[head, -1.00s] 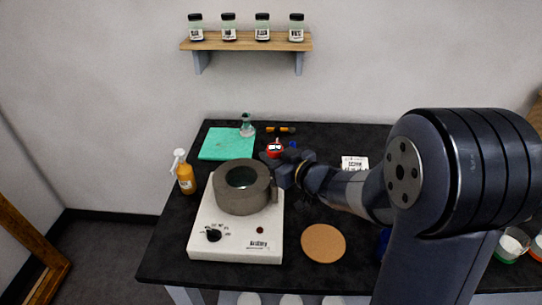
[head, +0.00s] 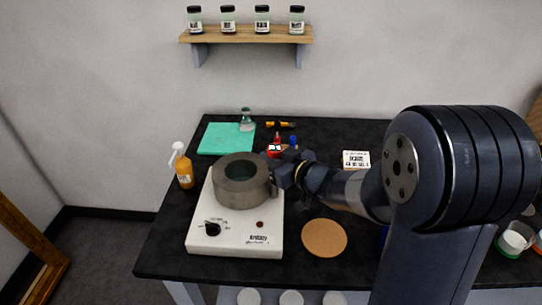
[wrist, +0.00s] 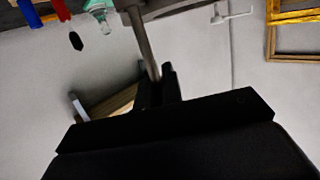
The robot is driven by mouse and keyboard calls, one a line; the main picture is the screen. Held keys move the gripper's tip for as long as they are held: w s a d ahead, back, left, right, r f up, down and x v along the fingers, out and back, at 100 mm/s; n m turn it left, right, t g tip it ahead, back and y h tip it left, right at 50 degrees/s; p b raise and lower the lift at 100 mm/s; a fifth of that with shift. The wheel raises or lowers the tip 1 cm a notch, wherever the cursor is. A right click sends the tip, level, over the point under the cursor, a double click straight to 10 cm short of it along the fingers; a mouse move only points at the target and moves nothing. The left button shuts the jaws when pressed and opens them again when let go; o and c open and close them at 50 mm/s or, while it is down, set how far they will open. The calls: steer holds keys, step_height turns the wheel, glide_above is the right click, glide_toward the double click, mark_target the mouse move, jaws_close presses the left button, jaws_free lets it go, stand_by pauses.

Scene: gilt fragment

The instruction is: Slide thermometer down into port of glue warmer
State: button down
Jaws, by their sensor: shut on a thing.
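The glue warmer is a white box (head: 225,238) with a dark knob and a thick grey round pot (head: 240,195) on top, at the left of the table in the head view. My gripper (head: 282,177) is at the pot's right side, close to its rim. In the wrist view my gripper (wrist: 159,88) is shut on a thin grey rod, the thermometer (wrist: 143,42). The rod reaches from the fingers up to the grey edge of the pot (wrist: 180,8). The port and the thermometer's tip are not clear. I cannot tell whether they touch.
An orange pump bottle (head: 184,170) stands left of the warmer. A green mat (head: 220,138), a small flask (head: 247,122) and a red object (head: 274,150) lie behind it. A round cork mat (head: 324,237) is at front right. A shelf with jars (head: 246,38) is on the wall.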

steer(key=shift+f+b, duration=0.75)
steer(key=shift+f, duration=0.3)
steer(key=c, duration=1.5)
jaws_free()
steer(key=shift+r, duration=0.1)
steer(key=v, duration=1)
steer(key=shift+s+d, duration=0.25)
steer(key=x, duration=1)
steer(key=shift+w+a, duration=0.2)
steer(key=shift+w+r+p, duration=0.1)
steer(key=shift+r+p, duration=0.25)
